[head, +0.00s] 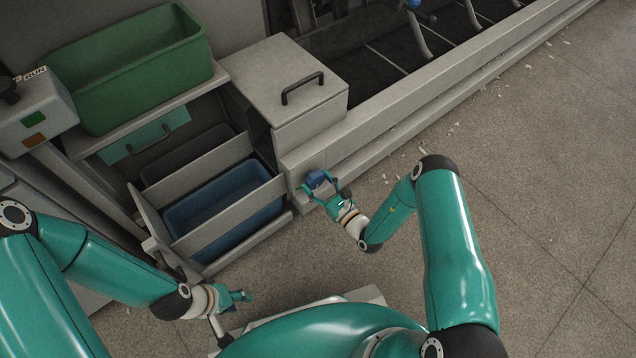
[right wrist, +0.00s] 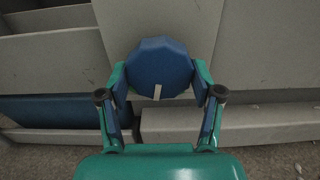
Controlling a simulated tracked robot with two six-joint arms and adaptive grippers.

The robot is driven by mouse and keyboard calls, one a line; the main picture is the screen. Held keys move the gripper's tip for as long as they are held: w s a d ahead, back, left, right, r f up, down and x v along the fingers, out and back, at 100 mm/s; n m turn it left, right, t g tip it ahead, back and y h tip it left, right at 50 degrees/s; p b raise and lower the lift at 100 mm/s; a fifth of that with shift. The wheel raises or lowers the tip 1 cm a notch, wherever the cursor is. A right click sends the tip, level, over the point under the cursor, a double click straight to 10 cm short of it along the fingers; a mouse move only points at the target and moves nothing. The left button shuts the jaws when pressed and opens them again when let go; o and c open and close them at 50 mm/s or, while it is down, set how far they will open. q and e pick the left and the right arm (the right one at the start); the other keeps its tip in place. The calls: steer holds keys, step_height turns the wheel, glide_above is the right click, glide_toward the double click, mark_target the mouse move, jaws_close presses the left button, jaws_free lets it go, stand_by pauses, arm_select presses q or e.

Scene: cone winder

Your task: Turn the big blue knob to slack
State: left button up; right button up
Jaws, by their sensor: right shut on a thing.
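The big blue knob (head: 318,179) sits low on the front of the grey machine, left of the long rail. In the right wrist view the knob (right wrist: 160,68) is a many-sided disc with a pale mark pointing down toward my gripper. My right gripper (head: 322,188) is at the knob, its fingers on both sides of it; in the right wrist view the gripper (right wrist: 160,80) is shut on the knob. My left gripper (head: 243,296) is low at the left, away from the machine; its fingers are too small to tell open from shut. No labels around the knob are readable.
A blue bin (head: 225,205) stands in a pulled-out drawer left of the knob. A green crate (head: 130,68) rests on a shelf behind it. A grey box with a black handle (head: 302,88) is above the knob. The floor (head: 540,190) at the right is open, with small scraps.

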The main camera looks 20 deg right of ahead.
steer(key=shift+n, duration=0.3)
steer(key=shift+c, duration=0.3)
steer(key=shift+s+n+p, duration=0.15)
steer(key=shift+n+p, duration=4.65)
steer(key=shift+n, duration=4.8)
steer(key=o, duration=1.1)
steer(key=shift+o, duration=0.2)
steer(key=shift+d, duration=0.1)
steer(key=shift+r, duration=0.1)
